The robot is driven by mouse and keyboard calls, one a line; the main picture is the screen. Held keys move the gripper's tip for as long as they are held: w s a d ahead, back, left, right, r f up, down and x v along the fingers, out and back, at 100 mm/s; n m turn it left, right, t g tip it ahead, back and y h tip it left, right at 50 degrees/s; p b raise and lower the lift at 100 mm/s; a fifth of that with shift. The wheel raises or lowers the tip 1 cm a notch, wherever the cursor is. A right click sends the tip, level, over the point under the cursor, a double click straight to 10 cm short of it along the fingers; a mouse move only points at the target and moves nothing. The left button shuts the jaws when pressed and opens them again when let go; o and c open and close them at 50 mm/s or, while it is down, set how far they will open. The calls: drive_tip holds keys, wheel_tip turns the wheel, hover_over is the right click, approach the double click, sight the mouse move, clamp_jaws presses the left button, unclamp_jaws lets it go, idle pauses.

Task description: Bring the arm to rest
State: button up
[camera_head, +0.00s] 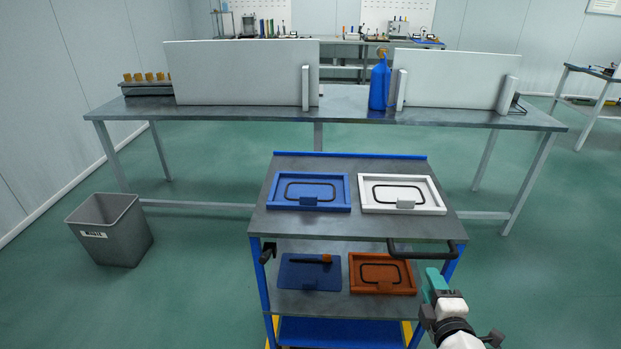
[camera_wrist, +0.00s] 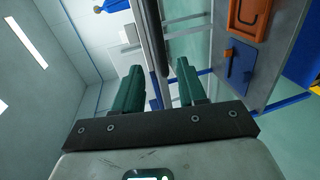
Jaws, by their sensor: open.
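My gripper (camera_head: 436,286) is at the lower right in the head view, beside the right front corner of the cart (camera_head: 340,223). In the wrist view my gripper (camera_wrist: 158,88) shows two green fingers held apart with nothing between them. A dark bar, likely the cart's handle (camera_head: 428,250), passes behind the fingers in the wrist view (camera_wrist: 155,35). I cannot tell whether the gripper touches it.
The cart carries a blue tray (camera_head: 311,209) and a white tray (camera_head: 369,207) on top. An orange tray (camera_head: 356,286) and a blue mat (camera_head: 289,282) lie below. A grey bin (camera_head: 128,245) stands left. A long bench (camera_head: 345,117) with white panels stands behind.

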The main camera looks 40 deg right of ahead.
drive_tip(key=s+a+f+m+g+y+p, duration=0.2)
drive_tip(key=s+a+f+m+g+y, duration=0.1)
drive_tip(key=a, duration=0.7)
drive_tip(key=s+a+f+m+g+y+p, duration=0.3)
drive_tip(key=a+m+g+y, duration=0.3)
drive_tip(key=a, duration=0.5)
drive_tip(key=shift+s+a+g+y, duration=0.15)
drive_tip(key=shift+s+g+y, duration=0.45)
drive_tip(key=shift+y, duration=0.3)
